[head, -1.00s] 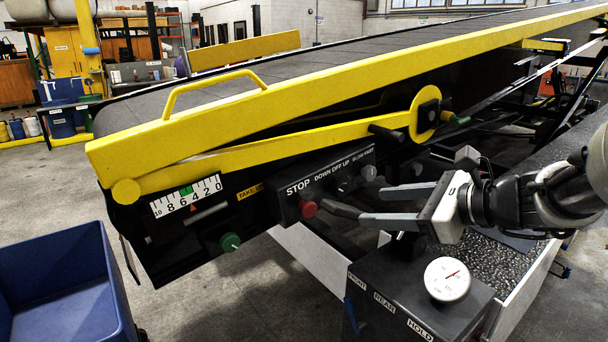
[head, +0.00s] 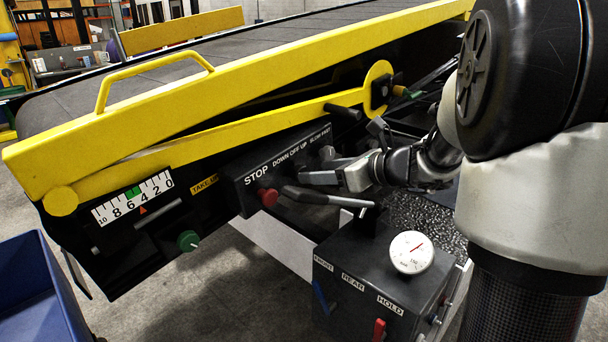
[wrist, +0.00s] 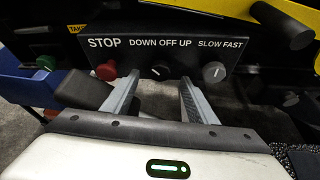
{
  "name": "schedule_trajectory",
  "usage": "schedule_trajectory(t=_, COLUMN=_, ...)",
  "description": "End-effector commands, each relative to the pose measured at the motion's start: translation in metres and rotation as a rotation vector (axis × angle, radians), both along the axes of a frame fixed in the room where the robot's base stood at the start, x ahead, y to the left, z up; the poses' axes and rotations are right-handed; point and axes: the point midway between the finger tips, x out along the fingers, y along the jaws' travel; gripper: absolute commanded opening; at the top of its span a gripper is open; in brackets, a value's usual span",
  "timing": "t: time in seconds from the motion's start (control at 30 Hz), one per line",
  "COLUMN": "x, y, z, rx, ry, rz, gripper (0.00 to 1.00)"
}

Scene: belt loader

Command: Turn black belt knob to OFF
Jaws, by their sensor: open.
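The black belt knob (wrist: 160,72) sits on the black control panel (wrist: 140,50) under the label DOWN OFF UP in the wrist view. A small light mark shows on its face, but I cannot tell its exact setting. In the head view I cannot make the knob out against the dark panel. My gripper (wrist: 158,81) is open and empty, facing the panel. In the wrist view its fingers frame the knob left and right; I cannot tell whether they touch it. In the head view my gripper (head: 306,170) is in front of the panel's right half.
A red STOP button (wrist: 106,71) is left of the knob; a grey SLOW FAST knob (wrist: 213,71) is right. A black lever (head: 312,195) extends just below my gripper. A box with a dial (head: 413,252) stands below. A yellow bar (head: 215,135) runs above the panel.

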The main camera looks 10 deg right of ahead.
Motion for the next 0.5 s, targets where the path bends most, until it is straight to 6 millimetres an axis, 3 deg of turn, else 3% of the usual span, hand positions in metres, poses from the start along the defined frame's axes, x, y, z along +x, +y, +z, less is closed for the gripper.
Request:
schedule_trajectory(t=0.2, x=0.027, y=0.020, z=-0.015, rx=-0.001, ry=0.001, rz=0.002, gripper=0.53)
schedule_trajectory(t=0.5, x=0.039, y=0.028, z=-0.020, rx=-0.001, ry=-0.001, rz=0.000, gripper=0.53)
